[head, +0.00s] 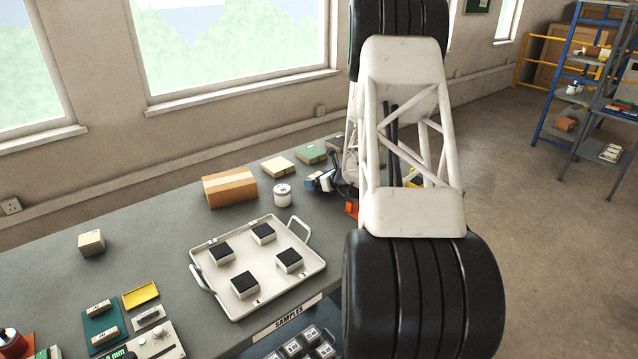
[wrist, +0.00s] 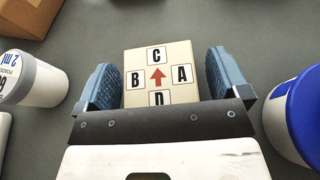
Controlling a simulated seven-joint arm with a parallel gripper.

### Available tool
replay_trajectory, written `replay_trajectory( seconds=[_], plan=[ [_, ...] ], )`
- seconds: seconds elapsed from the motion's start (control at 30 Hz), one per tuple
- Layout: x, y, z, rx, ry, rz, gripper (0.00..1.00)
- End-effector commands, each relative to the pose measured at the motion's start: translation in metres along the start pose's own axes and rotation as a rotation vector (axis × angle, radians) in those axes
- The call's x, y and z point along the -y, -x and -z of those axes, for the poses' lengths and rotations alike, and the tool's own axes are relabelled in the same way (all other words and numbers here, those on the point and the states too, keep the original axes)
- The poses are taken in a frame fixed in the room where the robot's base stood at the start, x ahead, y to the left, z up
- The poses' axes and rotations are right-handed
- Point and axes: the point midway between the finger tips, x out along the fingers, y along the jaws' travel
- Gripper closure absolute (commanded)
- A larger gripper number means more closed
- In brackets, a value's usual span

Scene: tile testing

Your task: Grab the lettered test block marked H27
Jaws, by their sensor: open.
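In the wrist view a cream block (wrist: 178,58) lies between the two blue fingers of my gripper (wrist: 159,70). Its face has boxed letters C, B, A and D around a red arrow. I cannot read H27 on it. The fingers are open, one on each side of the block, with the lower edge of its face hidden by the gripper's dark bar. In the head view my arm covers much of the right side, and only small blue and dark parts of my gripper (head: 320,181) show beside it.
A white jar (wrist: 30,80) stands left of the gripper and a blue-lidded tub (wrist: 298,115) close on its right. A brown box (head: 230,188) is nearby. A white tray (head: 270,306) holds several black-topped blocks.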

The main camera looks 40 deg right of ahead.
Motion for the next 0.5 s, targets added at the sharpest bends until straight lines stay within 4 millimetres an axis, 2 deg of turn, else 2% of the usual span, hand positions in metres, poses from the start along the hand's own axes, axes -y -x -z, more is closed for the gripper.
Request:
replay_trajectory(
  seconds=[0.03,0.07,0.43,0.5],
  plan=[
    [0.0000,0.0000,0.0000,0.000,0.000,0.000,0.11],
    [0.0000,0.0001,0.0000,0.000,0.000,0.000,0.16],
    [0.0000,0.0001,0.0000,0.000,0.000,0.000,0.72],
    [0.0002,0.0002,-0.0007,0.001,0.000,0.000,0.72]
  ],
)
